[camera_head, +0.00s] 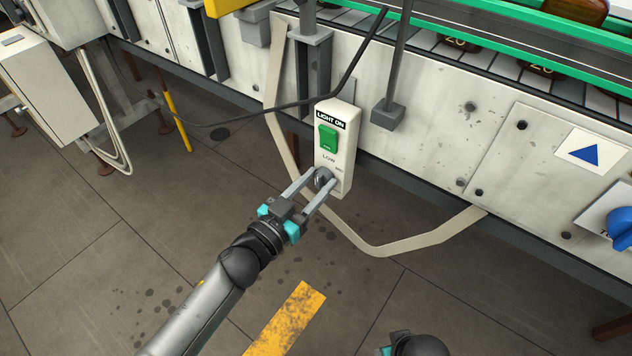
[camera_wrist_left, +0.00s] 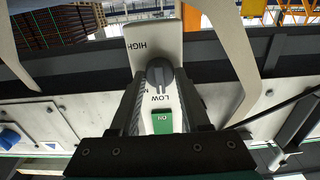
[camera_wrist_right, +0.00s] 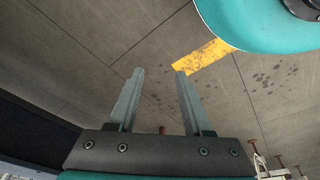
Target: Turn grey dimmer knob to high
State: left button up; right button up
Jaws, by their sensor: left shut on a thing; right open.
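The grey dimmer knob (camera_head: 323,178) sits low on a white control box (camera_head: 347,150) below a green switch (camera_head: 328,138) and a "LIGHT ON" label. In the left wrist view the knob (camera_wrist_left: 160,73) lies between the printed words LOW and HIGH, with the green switch (camera_wrist_left: 162,121) nearer the gripper's base. The knob's exact pointing direction is hard to tell. My left gripper (camera_head: 321,180) is shut on the knob, one finger on each side. My right gripper (camera_wrist_right: 156,73) is open and empty over the floor, away from the box.
A beige strap (camera_head: 377,249) loops below and around the box. A black cable (camera_head: 250,122) runs in from the left behind it. A conveyor with a green rail (camera_head: 480,40) stands above. A blue knob (camera_head: 620,222) is at the far right. The floor in front is clear.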

pick_arm(q)
grip_shut()
